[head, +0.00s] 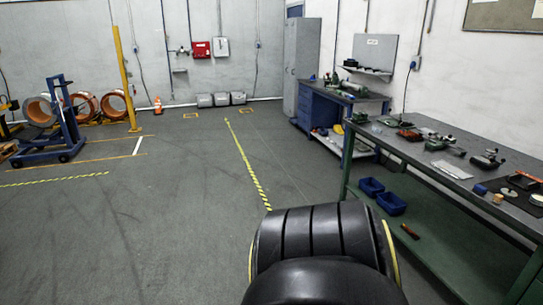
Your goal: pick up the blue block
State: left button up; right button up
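A small blue object (479,189), which could be the blue block, sits on the top of the green workbench (400,152) at the right, near its front edge. It is too small to make out its exact shape. A small tan cylinder-like item (498,198) stands just to its right. Neither of my grippers shows in the head view. A black rounded part with yellow edges fills the bottom centre and hides the floor there.
Two blue bins (390,203) sit on the workbench's lower shelf. Tools and a dark mat (515,190) lie on the bench top. A blue bench (335,105) and grey cabinet (302,65) stand behind. The floor left of the yellow-striped line (245,160) is largely clear.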

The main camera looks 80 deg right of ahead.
aim_at(480, 189)
jog(key=z, duration=4.1)
jog(key=i, duration=0.5)
